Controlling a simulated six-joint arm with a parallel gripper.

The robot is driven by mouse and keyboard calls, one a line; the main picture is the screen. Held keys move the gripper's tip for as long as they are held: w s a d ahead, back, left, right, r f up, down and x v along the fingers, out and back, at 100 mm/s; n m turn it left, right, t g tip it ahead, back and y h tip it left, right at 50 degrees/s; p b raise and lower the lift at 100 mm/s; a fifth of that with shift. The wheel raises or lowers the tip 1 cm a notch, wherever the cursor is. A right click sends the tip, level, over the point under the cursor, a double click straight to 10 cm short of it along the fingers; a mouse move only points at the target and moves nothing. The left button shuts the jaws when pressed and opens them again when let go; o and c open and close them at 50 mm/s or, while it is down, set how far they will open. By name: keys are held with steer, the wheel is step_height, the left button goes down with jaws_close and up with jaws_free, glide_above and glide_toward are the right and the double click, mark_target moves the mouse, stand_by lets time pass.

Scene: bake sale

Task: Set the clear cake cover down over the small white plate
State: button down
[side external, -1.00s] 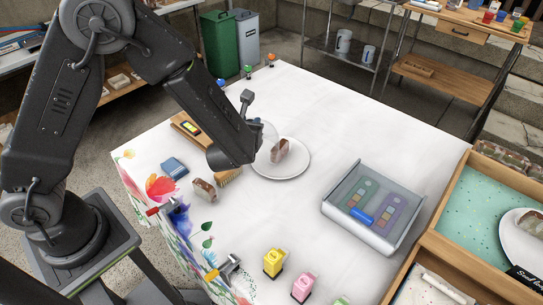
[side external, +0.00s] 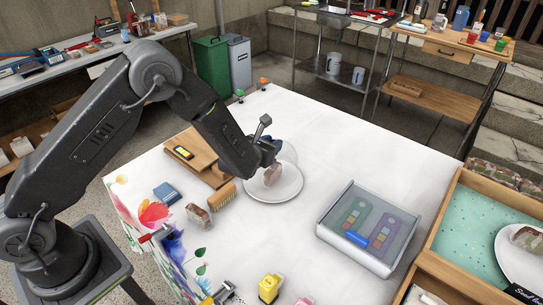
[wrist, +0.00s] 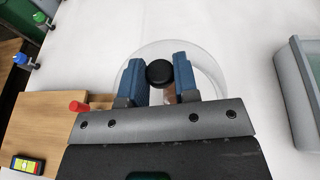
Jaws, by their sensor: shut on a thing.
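The clear cake cover (side external: 289,152) is a faint see-through dome with a black knob (wrist: 160,72). My gripper (side external: 270,148) is shut on the knob, between its blue fingers in the wrist view (wrist: 160,80). The small white plate (side external: 287,190) lies flat on the table, and a slice of cake (side external: 273,174) sits on it. The cover is over the far part of the plate in the side view. Its lower rim is too faint to tell whether it touches the plate. My fingers hide part of the cake in the wrist view.
A clear-lidded box (side external: 330,237) stands to the right. Small clamps (side external: 264,82) sit on the far edge. White cloth around the plate is mostly clear.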

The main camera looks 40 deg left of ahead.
steer(key=shift+f, duration=1.85)
steer(key=shift+f, duration=0.2)
steer(key=c, duration=0.9)
jaws_free()
steer(key=shift+o, duration=0.2)
steer(key=shift+r, duration=0.1)
